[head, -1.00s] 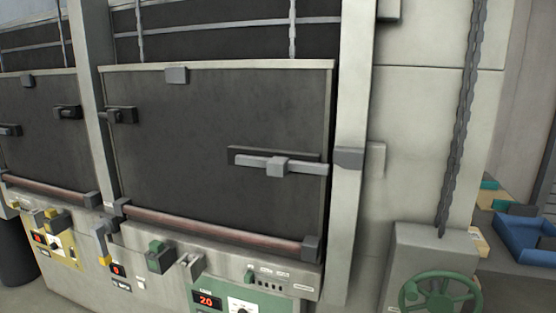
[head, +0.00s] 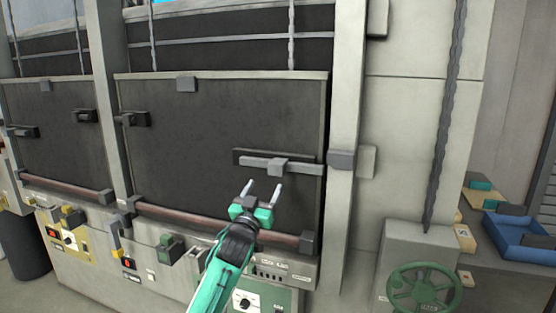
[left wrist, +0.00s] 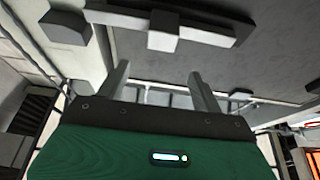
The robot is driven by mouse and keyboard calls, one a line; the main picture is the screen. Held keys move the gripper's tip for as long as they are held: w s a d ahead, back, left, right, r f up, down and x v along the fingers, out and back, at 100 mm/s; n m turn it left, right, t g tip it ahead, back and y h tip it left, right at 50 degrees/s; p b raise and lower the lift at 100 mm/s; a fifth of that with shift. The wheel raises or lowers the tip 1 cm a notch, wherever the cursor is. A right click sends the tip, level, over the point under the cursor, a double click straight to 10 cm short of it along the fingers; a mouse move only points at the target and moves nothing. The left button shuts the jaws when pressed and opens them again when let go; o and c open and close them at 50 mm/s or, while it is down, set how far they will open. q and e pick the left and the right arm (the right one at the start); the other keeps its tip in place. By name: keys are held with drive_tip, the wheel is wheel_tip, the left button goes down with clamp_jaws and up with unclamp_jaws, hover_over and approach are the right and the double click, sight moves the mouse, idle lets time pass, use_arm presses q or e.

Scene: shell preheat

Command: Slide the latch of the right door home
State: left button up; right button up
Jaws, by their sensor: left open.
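The right door (head: 200,150) is a dark panel that looks shut. Its latch is a light grey sliding bar (head: 304,168) with a square knob (head: 278,167) on a dark backing plate. The bar's right end stops short of the grey keeper (head: 341,160) on the post, with a gap between. My left gripper (head: 262,183) is open and empty, just below the knob. In the left wrist view the knob (left wrist: 163,31) lies beyond and between the open fingers (left wrist: 158,72), apart from them. The keeper (left wrist: 64,27) is at upper left there. My right gripper is not in view.
A reddish-brown rail (head: 210,223) runs below the door, above a control panel with a green section (head: 275,297). The pale post (head: 346,100) stands right of the door. A green handwheel (head: 420,288) and a blue tray (head: 510,236) are farther right.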

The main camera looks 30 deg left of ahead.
sight(279, 162)
use_arm(q)
drive_tip(key=p+x, duration=0.5)
drive_tip(key=x, duration=0.7)
drive_tip(key=shift+w+a+p, duration=0.15)
drive_tip(key=shift+p, duration=0.2)
drive_tip(key=shift+x, duration=0.75)
drive_tip(key=shift+f, duration=0.1)
drive_tip(key=c, duration=1.4)
drive_tip(key=shift+w+d+f, duration=0.1)
drive_tip(key=shift+d, duration=0.2)
drive_tip(key=w+d+b, duration=0.1)
drive_tip(key=d+b, duration=0.1)
drive_tip(key=d, duration=0.4)
drive_tip(key=shift+w+b, duration=0.25)
drive_tip(key=shift+b, duration=0.05)
